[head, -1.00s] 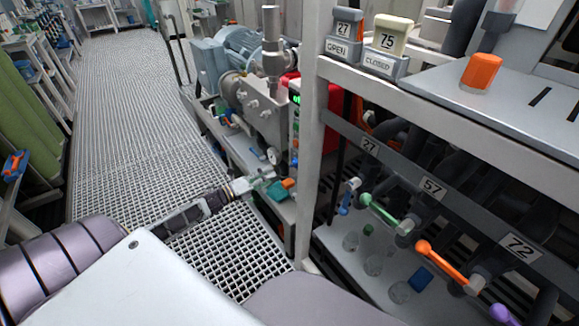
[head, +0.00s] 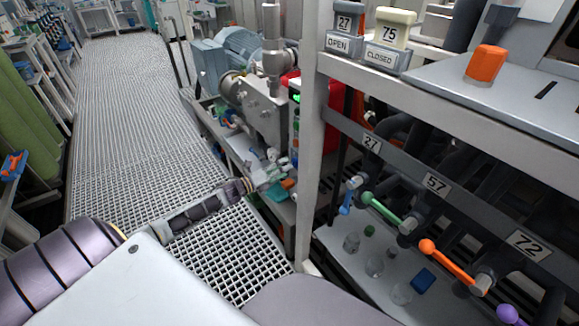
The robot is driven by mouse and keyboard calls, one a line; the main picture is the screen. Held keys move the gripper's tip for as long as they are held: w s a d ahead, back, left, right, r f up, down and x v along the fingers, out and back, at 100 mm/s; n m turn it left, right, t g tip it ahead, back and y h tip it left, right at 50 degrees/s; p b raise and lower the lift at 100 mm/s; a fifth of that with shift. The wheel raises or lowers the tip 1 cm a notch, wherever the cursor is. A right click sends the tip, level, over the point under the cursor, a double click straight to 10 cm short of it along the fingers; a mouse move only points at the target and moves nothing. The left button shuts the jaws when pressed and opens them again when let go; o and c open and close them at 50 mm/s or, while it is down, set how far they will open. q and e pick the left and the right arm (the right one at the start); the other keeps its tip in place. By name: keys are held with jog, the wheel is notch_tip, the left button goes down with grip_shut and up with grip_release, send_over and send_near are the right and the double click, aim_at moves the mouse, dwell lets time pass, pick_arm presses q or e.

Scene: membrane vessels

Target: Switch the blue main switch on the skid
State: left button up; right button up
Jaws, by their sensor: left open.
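A narrow control panel (head: 295,122) with a green display and a column of small coloured buttons stands on the skid, behind the white post. A small blue spot (head: 293,158) low on this panel may be the blue main switch, but it is too small to tell its position. My left arm comes in from the left, and its gripper (head: 274,168) is open and empty, just left of the lower panel. I cannot tell whether its fingertips touch the panel. My right gripper is not in view.
The white post (head: 312,170) stands close right of the panel. The pump and motor (head: 242,52) sit behind it. Blue, green and orange valve handles (head: 381,211) line the rack at right, above glass vessels (head: 374,265). The grating walkway (head: 125,110) at left is clear.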

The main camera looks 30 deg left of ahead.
aim_at(294, 163)
pick_arm(q)
jog(key=shift+b+x, duration=0.35)
jog(key=shift+x, duration=1.4)
jog(key=shift+c, duration=0.4)
jog(key=c, duration=1)
